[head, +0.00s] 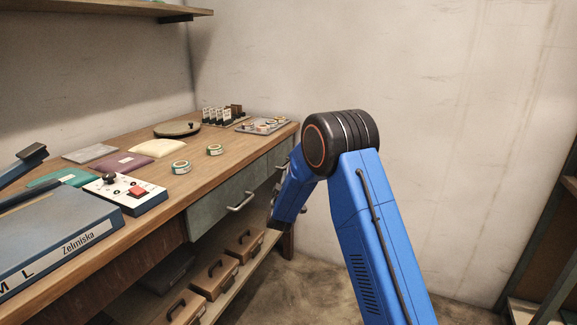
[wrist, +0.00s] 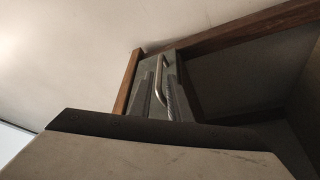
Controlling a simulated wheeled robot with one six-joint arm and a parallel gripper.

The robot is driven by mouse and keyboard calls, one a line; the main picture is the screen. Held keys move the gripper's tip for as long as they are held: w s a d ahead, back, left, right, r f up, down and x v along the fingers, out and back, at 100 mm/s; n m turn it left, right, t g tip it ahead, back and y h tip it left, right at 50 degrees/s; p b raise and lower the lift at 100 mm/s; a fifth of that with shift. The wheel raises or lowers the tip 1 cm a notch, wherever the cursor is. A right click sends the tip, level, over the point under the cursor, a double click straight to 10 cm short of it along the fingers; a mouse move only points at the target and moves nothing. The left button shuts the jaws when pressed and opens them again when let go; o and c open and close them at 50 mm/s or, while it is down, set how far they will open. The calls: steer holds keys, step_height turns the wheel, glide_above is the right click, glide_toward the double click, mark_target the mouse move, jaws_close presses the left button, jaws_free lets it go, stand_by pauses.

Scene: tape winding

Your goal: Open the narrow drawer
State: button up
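The narrow drawer (head: 277,160) has a grey-green front at the right end of the wooden workbench. In the head view my blue arm partly covers it, and its front looks flush with the bench. In the wrist view its front (wrist: 179,57) shows upright with a curved metal handle (wrist: 163,73). My gripper (wrist: 165,78) points at this front, its two grey fingers apart and the handle seen between them. I cannot tell whether the fingers touch the handle. In the head view the fingertips are not clearly visible.
A wider drawer (head: 228,203) with its own handle is to the left. Brown cases (head: 215,276) stand on the lower shelf. Tape rolls (head: 181,167), a control box (head: 125,193) and a tray (head: 262,126) lie on the benchtop. The floor right of the bench is clear.

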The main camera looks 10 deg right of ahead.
steer(key=x, duration=0.7)
jaws_close()
